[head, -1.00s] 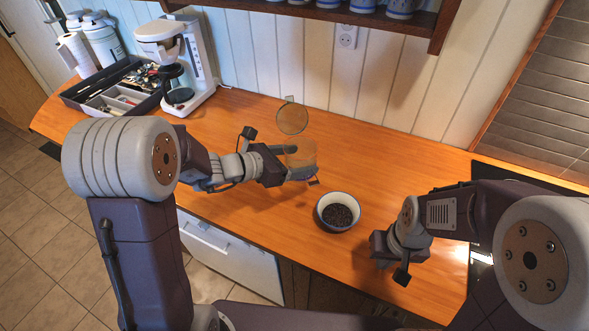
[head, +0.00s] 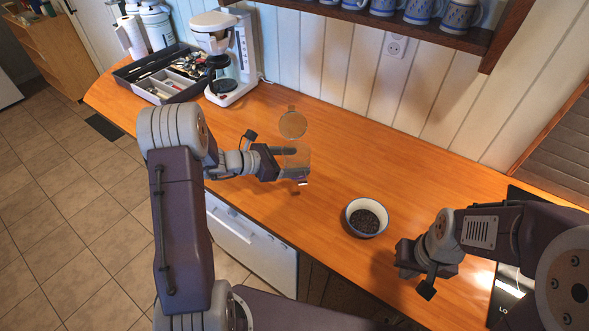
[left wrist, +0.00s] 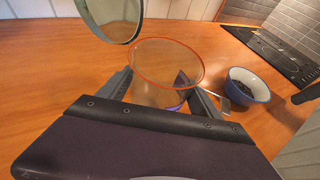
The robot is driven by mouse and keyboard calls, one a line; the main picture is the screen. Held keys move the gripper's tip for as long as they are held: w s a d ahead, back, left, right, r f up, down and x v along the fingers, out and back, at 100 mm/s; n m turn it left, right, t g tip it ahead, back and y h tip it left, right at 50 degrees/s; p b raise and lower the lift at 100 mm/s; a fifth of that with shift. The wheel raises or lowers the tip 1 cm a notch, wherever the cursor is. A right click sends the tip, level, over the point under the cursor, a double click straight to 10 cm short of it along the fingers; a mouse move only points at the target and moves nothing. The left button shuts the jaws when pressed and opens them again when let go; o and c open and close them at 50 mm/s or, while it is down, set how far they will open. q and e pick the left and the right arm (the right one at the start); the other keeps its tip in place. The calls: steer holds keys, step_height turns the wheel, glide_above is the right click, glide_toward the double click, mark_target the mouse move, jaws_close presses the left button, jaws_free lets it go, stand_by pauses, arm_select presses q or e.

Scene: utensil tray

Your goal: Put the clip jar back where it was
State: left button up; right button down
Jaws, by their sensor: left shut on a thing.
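The clip jar (head: 296,156) is clear glass with an orange seal ring around its rim. Its round lid (head: 292,125) hangs open on the far side. My left gripper (head: 290,166) is shut around the jar's body. In the left wrist view the jar (left wrist: 165,72) stands between the two fingers, with its mouth open and no contents visible. I cannot tell whether its base touches the counter. My right gripper (head: 418,273) is over the counter right of the bowl, apart from the jar; its fingers are too unclear to judge.
A white bowl with a blue outside (head: 352,225) holds dark grains and stands between the grippers. A coffee maker (head: 235,50) and a grey utensil tray (head: 127,75) stand at the left back. A mug shelf (head: 465,40) hangs above. The wooden counter (head: 370,150) behind the bowl is clear.

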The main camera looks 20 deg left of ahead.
arm_select(q)
steer(key=shift+f, duration=2)
steer(key=o, duration=2.1)
steer(key=shift+c, duration=0.2)
